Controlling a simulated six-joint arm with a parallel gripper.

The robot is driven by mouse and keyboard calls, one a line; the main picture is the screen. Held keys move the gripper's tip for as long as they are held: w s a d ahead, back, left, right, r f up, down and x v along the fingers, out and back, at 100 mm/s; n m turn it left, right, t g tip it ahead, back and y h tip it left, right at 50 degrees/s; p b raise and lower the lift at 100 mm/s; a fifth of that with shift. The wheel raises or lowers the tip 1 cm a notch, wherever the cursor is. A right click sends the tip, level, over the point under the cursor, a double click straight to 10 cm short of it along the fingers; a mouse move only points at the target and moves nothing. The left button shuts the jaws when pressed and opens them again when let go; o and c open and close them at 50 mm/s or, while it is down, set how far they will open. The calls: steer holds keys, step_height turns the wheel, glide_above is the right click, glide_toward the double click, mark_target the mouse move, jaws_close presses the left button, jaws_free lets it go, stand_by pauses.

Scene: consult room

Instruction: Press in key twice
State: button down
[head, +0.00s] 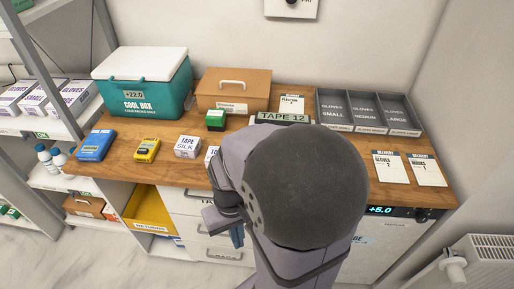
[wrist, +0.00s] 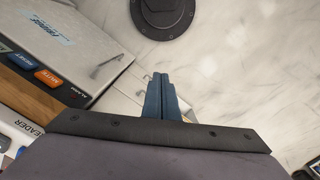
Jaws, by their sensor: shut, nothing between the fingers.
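No key marked "in" can be read in either view. A white piece marked READER (wrist: 22,133) is partly in view at lower left. My gripper (wrist: 162,78) is shut and empty, with its dark blue fingers together, right of the alarm box and apart from its buttons. In the head view the gripper (head: 237,236) is low in front of the drawers, and my arm hides the middle of the counter.
On the wooden counter are a teal cool box (head: 150,90), a brown case (head: 233,92), a blue box (head: 96,145), a yellow device (head: 146,150), a TAPE SILK box (head: 188,147) and delivery cards (head: 390,166). Grey glove trays (head: 365,92) stand back right.

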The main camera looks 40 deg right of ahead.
steer(key=s+d+r+m+y+p, duration=0.2)
steer(key=d+r+m+y+p, duration=0.1)
steer(key=d+r+m+p, duration=0.7)
steer(key=w+d+r+m+t+p, duration=0.1)
steer(key=w+d+r+m+t, duration=0.1)
steer(key=w, duration=0.4)
steer(key=w+d+r+m+t, duration=0.2)
steer(key=w+d+m+t, duration=0.2)
steer(key=w, duration=0.2)
steer(key=w+d+r+m+t+y+p, duration=0.1)
steer(key=w+d+r+m+t, duration=0.1)
steer(key=w, duration=0.4)
steer(key=shift+w+d+r+m+t+p, duration=0.15)
steer(key=shift+d+m+t+p, duration=0.3)
steer(key=shift+d, duration=0.65)
step_height(320, 180, down, 9)
steer(key=b, duration=0.7)
steer(key=shift+f+b, duration=0.4)
steer(key=shift+b, duration=0.1)
